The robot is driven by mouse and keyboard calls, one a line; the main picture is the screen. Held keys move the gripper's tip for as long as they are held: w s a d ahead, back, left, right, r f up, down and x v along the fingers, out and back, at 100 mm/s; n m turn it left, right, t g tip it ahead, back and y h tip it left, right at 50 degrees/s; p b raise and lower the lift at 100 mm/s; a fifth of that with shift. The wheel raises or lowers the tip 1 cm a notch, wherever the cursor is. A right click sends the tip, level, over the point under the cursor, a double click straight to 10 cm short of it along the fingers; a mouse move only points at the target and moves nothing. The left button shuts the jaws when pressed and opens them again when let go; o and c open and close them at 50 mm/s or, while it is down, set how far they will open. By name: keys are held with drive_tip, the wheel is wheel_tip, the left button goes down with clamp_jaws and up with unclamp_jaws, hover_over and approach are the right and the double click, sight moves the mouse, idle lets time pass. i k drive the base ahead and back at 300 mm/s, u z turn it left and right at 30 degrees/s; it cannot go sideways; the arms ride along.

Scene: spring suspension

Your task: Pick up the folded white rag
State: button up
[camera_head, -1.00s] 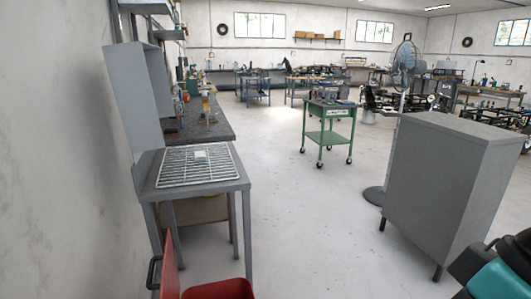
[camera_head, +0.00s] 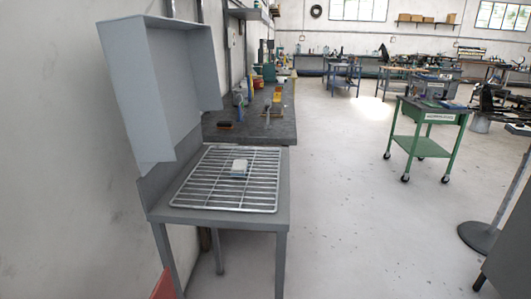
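A small folded white rag (camera_head: 239,167) lies on a metal wire rack (camera_head: 207,184), a little right of the rack's middle. The rack lies flat on a grey metal table (camera_head: 178,214) against the left wall. The rag looks like a small pale block with a greyish front side; its folds are too small to make out. My gripper is not in view.
A grey open box-like hood (camera_head: 152,75) rises at the table's left side. A dark workbench (camera_head: 270,127) with tools stands behind. A red object (camera_head: 164,286) shows at the bottom edge. A green cart (camera_head: 423,147) stands at right; the floor between is clear.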

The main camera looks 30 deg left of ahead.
sight(240, 167)
drive_tip(key=i, duration=3.4)
drive_tip(key=u, duration=3.9)
drive_tip(key=i, duration=0.5)
